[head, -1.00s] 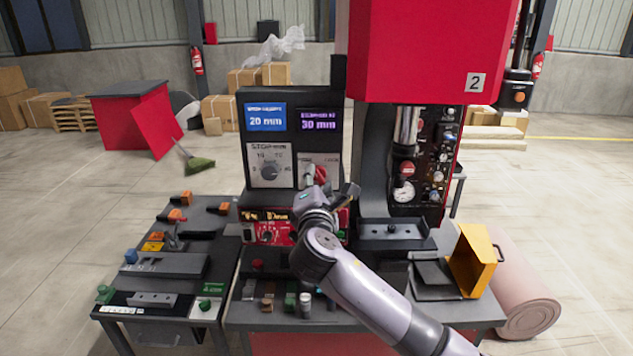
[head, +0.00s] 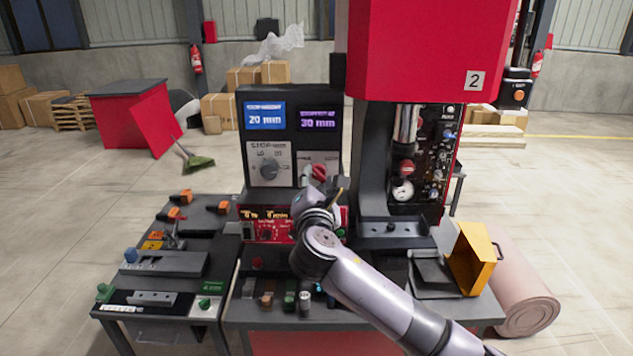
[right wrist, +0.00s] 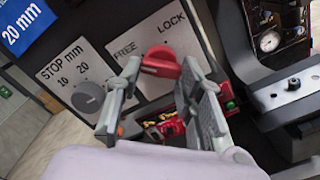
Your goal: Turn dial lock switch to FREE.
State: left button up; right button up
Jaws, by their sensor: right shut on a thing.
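The red dial lock switch (right wrist: 161,63) sits on a pale plate marked FREE and LOCK, on the dark control panel. It also shows in the head view (head: 319,172), partly covered by my gripper. My right gripper (right wrist: 161,78) has one finger on each side of the red knob and is shut on it. In the head view my right gripper (head: 326,186) reaches up to the panel from below. I cannot tell which label the knob points at. My left gripper is in neither view.
A grey STOP mm dial (right wrist: 88,98) is left of the switch. Blue and purple displays (head: 265,116) sit above. A red press (head: 425,50) stands close on the right. A side table (head: 180,265) with small parts is at left, and a yellow bin (head: 472,260) at right.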

jog(key=o, duration=1.2)
jog(key=shift+f, duration=0.1)
jog(key=s, duration=1.2)
